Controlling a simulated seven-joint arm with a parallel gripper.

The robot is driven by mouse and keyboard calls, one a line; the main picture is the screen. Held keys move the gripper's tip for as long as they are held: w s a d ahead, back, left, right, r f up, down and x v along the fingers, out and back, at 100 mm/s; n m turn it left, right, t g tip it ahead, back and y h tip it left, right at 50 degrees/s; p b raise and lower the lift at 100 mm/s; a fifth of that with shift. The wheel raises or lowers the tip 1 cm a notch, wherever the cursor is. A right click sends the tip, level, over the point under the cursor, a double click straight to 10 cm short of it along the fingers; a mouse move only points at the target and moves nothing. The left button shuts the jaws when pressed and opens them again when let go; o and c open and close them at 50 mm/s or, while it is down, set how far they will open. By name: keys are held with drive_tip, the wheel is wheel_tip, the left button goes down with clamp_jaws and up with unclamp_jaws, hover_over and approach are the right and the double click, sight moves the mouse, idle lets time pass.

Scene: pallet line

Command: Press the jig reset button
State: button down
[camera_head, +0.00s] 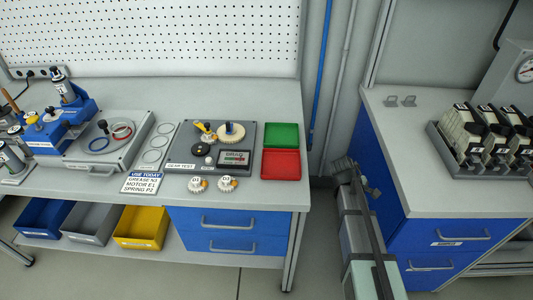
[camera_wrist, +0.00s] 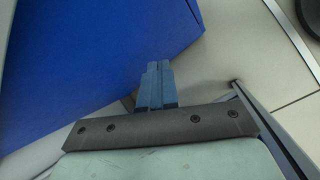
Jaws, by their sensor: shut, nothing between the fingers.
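The gear test board (camera_head: 240,168) lies on the left bench, with a black round knob (camera_head: 202,149), a small light button-like piece (camera_head: 209,161), a yellow-handled part, a cream gear and a small display. A blue jig (camera_head: 45,135) stands at the bench's left end, with small fittings on top. No label shows which piece is the jig reset button. My gripper (camera_wrist: 158,68) is shut and empty in the wrist view. It points past a blue panel (camera_wrist: 90,60), with pale floor to the right and no button in that view.
Green (camera_head: 282,135) and red (camera_head: 281,164) trays sit right of the board. Two gears (camera_head: 227,184) and a sign (camera_head: 142,182) lie along the front. A right bench (camera_head: 420,180) carries a rack of cream units (camera_head: 465,130). A gap separates the benches. Coloured bins (camera_head: 141,228) sit below.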

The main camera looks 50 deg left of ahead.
drive_tip(key=s+a+r+n+t, duration=0.1)
drive_tip(key=s+a+r+n, duration=0.1)
drive_tip(key=a+r, duration=0.4)
drive_tip(key=s+a+r+n+t+y, duration=0.1)
drive_tip(key=s+a+r+n, duration=0.1)
drive_tip(key=a+r, duration=0.5)
drive_tip(key=s+a+r+n+t+y, duration=0.1)
drive_tip(key=s+a+r+t, duration=0.1)
drive_tip(key=a+r, duration=0.5)
drive_tip(key=shift+s+a+n, duration=0.4)
drive_tip(key=shift+s+a, duration=0.3)
drive_tip(key=shift+a, duration=0.25)
drive_tip(key=s+a+r+n+y, duration=0.25)
drive_tip(key=s+a+r, duration=0.25)
drive_tip(key=s+a, duration=0.55)
wheel_tip(320, 180, up, 5)
drive_tip(key=n+y, duration=0.3)
hover_over(207, 161)
drive_tip(key=shift+m, duration=0.25)
drive_tip(key=shift+f, duration=0.2)
drive_tip(key=shift+f, duration=4.25)
